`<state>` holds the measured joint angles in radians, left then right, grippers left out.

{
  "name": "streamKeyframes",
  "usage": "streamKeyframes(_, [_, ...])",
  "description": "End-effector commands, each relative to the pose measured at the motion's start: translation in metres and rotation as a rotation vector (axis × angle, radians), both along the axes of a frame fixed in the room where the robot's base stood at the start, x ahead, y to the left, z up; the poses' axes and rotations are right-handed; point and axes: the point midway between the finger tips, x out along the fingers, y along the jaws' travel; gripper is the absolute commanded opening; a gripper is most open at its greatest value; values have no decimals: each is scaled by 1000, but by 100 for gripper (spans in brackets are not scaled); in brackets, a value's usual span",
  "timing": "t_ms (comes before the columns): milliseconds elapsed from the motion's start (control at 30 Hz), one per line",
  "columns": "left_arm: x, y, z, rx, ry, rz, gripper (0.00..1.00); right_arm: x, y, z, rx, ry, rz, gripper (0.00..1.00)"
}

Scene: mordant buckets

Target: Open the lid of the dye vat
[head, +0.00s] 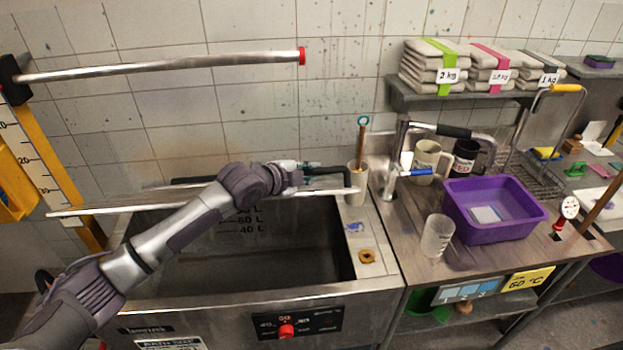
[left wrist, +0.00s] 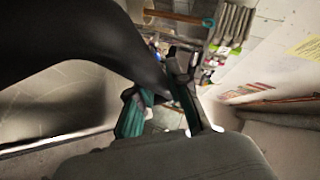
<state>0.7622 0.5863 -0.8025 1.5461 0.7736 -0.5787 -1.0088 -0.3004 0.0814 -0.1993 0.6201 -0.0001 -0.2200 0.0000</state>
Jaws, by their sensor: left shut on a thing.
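The steel dye vat (head: 250,289) stands in front of me. Its inside, with litre marks, is visible. The vat's lid (head: 120,205) is raised at the back and shows nearly edge-on as a thin steel strip. Its black handle (head: 338,170) sticks up behind the right end of that strip. My left gripper (head: 310,168) is at the handle, shut on it, with my forearm crossing over the vat. In the left wrist view, the gripper's green-padded fingers (left wrist: 160,108) are at the end of a large dark bar, which looks like the handle (left wrist: 85,40). My right gripper is not in view.
A steel rail (head: 170,66) with a red end cap hangs above the vat. A pot with a wooden-handled tool (head: 357,186) stands close right of the gripper. A tap (head: 398,160), a purple tub (head: 490,228) and a clear beaker (head: 437,236) are on the right counter.

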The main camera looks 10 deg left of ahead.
Motion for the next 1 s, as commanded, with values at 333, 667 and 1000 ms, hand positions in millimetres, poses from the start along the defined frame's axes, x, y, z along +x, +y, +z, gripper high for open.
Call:
streamKeyframes(333, [0,0,2,-2,-3,0,25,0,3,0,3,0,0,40])
streamKeyframes(667, [0,0,0,0,-2,-1,43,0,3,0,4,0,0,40])
streamKeyframes(1000, [-26,17,13,3,-3,0,43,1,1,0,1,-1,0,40])
